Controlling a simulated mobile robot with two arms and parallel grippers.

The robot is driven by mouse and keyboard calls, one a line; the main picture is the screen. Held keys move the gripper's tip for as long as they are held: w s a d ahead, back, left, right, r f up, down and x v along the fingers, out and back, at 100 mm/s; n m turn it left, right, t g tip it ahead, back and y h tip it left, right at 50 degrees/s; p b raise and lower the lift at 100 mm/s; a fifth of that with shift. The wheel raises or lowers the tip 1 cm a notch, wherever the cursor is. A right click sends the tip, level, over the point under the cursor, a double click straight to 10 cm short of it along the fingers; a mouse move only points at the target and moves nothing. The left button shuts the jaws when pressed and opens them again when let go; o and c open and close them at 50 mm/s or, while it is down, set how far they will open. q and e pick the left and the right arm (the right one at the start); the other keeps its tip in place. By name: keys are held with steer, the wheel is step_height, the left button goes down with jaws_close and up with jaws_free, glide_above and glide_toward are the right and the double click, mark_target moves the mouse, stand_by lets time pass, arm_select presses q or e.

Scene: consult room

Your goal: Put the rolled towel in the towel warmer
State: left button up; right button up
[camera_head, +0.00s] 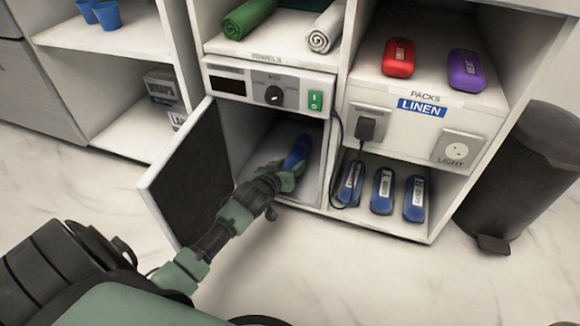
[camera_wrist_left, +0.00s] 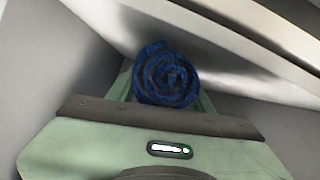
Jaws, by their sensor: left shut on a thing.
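The towel warmer (camera_head: 222,84) is built into the shelving, and its door (camera_head: 188,180) stands open to the left. My left gripper (camera_head: 290,174) reaches into the lower right of its open chamber. The gripper is shut on a blue rolled towel (camera_head: 298,152), which lies inside the chamber. In the left wrist view the towel (camera_wrist_left: 167,75) shows its spiral end between the fingers of my gripper (camera_wrist_left: 165,92), with pale chamber walls around it. The gripper hides part of the towel, and I cannot tell if it touches the chamber floor. My right gripper is not in view.
A green rolled towel (camera_head: 247,18) and a white one (camera_head: 326,28) lie on the shelf above. A black plug (camera_head: 367,128) sits in a socket, its cord hanging beside the chamber. Several blue packs (camera_head: 382,190) stand at right. A dark bin (camera_head: 520,175) is at far right.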

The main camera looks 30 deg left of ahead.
arm_select(q)
steer(key=o, duration=1.4)
steer(key=shift+f, duration=0.1)
steer(key=shift+s+r+p, duration=0.3)
steer(key=shift+r+p, duration=0.05)
steer(key=p+v, duration=0.7)
steer(key=v, duration=0.4)
steer(key=shift+s, duration=0.2)
steer(key=shift+d+f, duration=0.1)
